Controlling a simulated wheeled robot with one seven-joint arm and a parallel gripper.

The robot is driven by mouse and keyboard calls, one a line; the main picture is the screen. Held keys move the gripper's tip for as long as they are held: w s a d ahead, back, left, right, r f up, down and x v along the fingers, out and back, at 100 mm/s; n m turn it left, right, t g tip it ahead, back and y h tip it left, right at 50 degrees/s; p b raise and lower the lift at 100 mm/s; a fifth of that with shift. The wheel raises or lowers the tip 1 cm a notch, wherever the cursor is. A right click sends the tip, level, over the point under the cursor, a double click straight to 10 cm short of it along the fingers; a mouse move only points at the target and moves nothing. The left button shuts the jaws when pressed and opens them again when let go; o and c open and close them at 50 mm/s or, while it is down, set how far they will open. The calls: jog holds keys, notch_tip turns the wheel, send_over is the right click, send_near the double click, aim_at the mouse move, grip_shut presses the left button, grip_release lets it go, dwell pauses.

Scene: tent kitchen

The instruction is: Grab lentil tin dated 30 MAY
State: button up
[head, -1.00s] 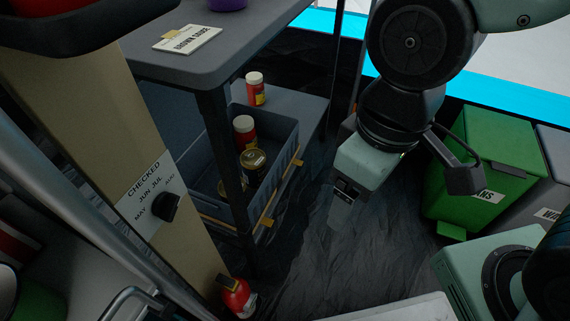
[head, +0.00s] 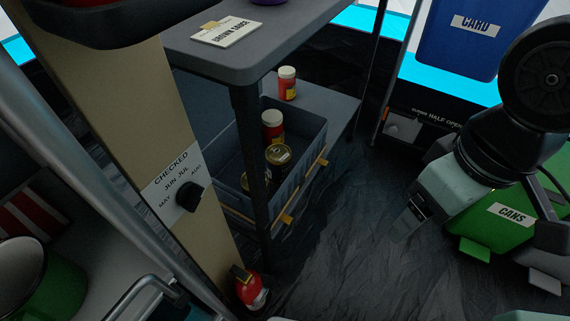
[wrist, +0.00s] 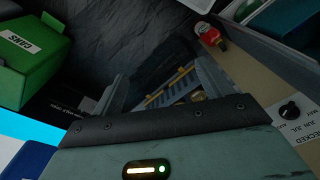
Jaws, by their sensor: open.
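A dark blue crate (head: 310,142) sits on the lower shelf of the grey unit. A tin with a gold lid (head: 279,155) stands in it and carries a small pale label, too small to read. A second gold-lidded tin (head: 250,183) is partly hidden behind the shelf leg. No 30 MAY date is legible. My gripper (head: 414,218) is to the right of the crate, apart from it, pointing downward, open and empty. In the wrist view the fingers (wrist: 165,98) are spread, with the crate's yellow-striped edge (wrist: 170,86) and a gold lid (wrist: 198,96) beyond them.
The shelf leg (head: 252,150) crosses before the crate. A green CANS bin (head: 495,225) is at right. Dark floor (head: 350,235) between is clear.

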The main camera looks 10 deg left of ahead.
jog(key=w+a+f+t+y+p, duration=0.35)
jog(key=w+a+f, duration=0.35)
jog(key=w+a, duration=0.5)
jog(key=n+t+y+p, duration=0.2)
jog(key=t+y+p, duration=0.1)
send_near(278, 153)
jog(key=shift+b+x, duration=3.5)
jog(key=shift+x, duration=0.25)
jog(key=c, duration=1.5)
